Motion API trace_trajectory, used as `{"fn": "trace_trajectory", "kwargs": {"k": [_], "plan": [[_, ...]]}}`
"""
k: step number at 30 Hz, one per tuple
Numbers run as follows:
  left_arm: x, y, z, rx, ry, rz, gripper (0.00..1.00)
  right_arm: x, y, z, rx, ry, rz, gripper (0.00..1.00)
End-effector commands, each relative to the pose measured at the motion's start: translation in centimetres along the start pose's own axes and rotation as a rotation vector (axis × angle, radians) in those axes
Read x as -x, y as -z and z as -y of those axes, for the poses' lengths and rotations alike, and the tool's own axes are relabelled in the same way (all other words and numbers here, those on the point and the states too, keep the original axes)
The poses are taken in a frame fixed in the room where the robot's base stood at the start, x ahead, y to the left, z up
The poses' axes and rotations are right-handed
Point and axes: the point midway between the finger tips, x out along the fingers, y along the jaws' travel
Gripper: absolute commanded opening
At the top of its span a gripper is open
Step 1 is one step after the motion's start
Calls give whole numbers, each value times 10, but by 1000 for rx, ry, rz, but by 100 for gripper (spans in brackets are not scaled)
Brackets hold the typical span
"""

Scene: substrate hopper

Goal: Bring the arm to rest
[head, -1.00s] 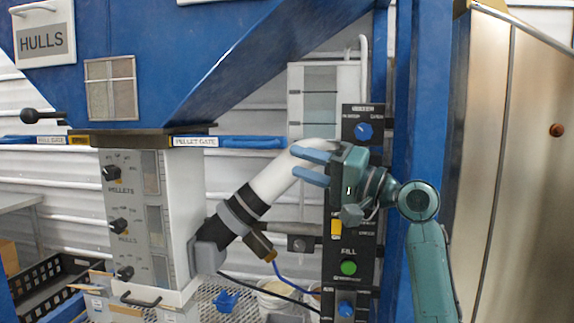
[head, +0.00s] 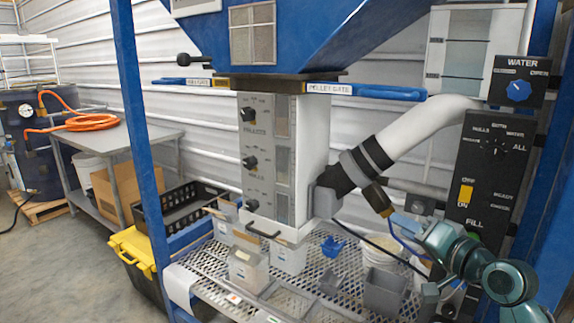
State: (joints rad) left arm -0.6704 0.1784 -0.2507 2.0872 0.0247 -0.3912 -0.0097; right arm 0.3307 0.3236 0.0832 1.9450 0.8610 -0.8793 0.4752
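My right arm comes in at the lower right corner in teal links. Its gripper (head: 411,224) is in front of the lower part of the black control panel, left of the FILL label. A light blue finger shows, but the gap between the fingers is not clear. I see nothing held in it. My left gripper is out of view. The black control panel (head: 467,165) carries a yellow OFF/ON switch (head: 465,194) and a selector dial. The WATER box with its blue knob (head: 519,90) sits above it. The green FILL button is mostly hidden behind my arm.
The blue hopper (head: 300,35) hangs over a grey-white gate unit (head: 312,160) with black knobs. A white pipe (head: 425,125) slopes beside it. A mesh shelf (head: 215,262) with tubs stands below. A blue post (head: 140,140) and yellow-lidded bin (head: 135,247) are left. The floor (head: 60,270) is clear.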

Motion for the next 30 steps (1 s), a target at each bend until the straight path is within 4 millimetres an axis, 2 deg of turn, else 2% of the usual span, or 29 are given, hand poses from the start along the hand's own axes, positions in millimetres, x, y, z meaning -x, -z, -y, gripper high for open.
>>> {"fn": "trace_trajectory", "kwargs": {"k": [1,3,7,9,12,15,18,21,30], "plan": [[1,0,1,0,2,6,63,1,-37,-25,40,-63,28,36],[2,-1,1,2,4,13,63,8,-82,-54,116,-136,57,36],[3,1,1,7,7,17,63,36,-169,-95,272,-246,135,36],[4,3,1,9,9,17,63,58,-215,-110,365,-288,185,36],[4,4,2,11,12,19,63,95,-276,-120,492,-326,261,36],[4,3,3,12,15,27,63,129,-322,-120,600,-337,326,36],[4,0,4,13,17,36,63,154,-352,-116,676,-336,374,36],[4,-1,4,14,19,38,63,169,-368,-113,721,-331,400,36],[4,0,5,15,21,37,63,174,-374,-111,741,-328,409,36]]}}
